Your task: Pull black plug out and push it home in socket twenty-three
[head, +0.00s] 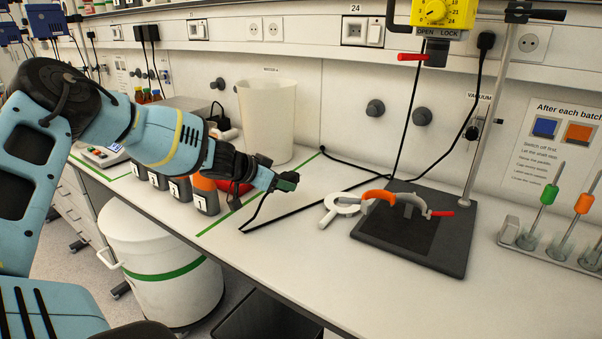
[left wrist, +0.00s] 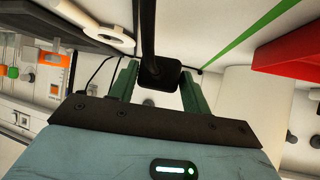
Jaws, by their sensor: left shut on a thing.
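My left gripper (head: 287,181) is shut on a black plug and holds it above the bench, in front of the white bucket. In the left wrist view the black plug (left wrist: 160,75) sits between the green fingers, with its thick black cable running up. In the head view the plug is mostly hidden by the fingers, and a black cable (head: 257,212) hangs below. An outlet (head: 354,32) under the label 24 is on the wall rail. Farther left on the rail are a pair of sockets (head: 264,31) and another outlet (head: 198,30) whose label I cannot read. My right gripper is not in view.
A white bucket (head: 268,110) stands behind my gripper. Another black plug (head: 487,41) is in the rail at right. Grey bottles (head: 205,199) stand left of the gripper.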

